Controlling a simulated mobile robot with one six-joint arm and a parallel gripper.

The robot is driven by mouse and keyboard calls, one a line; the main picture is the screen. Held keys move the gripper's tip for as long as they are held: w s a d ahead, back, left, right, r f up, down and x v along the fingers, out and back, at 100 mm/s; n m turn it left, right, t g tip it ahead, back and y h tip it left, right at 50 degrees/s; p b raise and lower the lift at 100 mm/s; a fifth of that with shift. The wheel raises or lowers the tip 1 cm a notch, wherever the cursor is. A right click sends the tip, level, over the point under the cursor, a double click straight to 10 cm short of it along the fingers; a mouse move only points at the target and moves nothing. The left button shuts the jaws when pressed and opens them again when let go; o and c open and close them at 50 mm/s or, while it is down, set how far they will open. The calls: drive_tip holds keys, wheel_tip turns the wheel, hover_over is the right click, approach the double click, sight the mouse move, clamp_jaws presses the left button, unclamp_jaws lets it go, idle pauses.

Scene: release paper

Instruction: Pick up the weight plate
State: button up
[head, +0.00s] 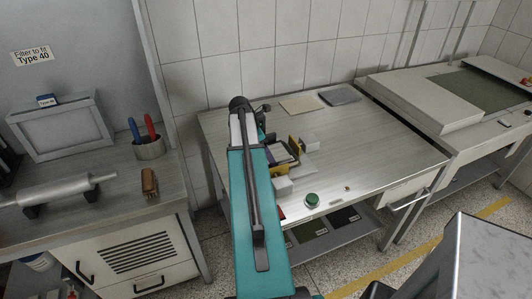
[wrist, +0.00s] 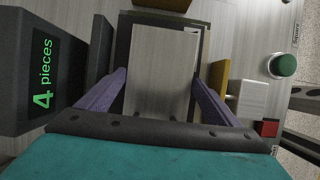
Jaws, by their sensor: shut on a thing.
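The weight plate (wrist: 160,65) appears as a flat grey rectangular piece with a dark border in the middle of the wrist view. My gripper (wrist: 160,80) has its two purple fingers on the left and right sides of this piece, shut on it. Whether the plate is clear of the surface below cannot be told.
A dark box with a green "4 pieces" display (wrist: 42,75) stands close left in the wrist view. A green button (wrist: 283,65), white block (wrist: 252,97) and red block (wrist: 268,128) lie right. The metal workbench (head: 370,150) has free room right; two flat sheets (head: 300,104) lie behind.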

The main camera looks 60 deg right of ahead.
wheel_tip(320, 180, up, 10)
drive_tip(key=b, duration=0.2)
drive_tip(key=shift+b, duration=0.3)
idle(0.4)
idle(0.6)
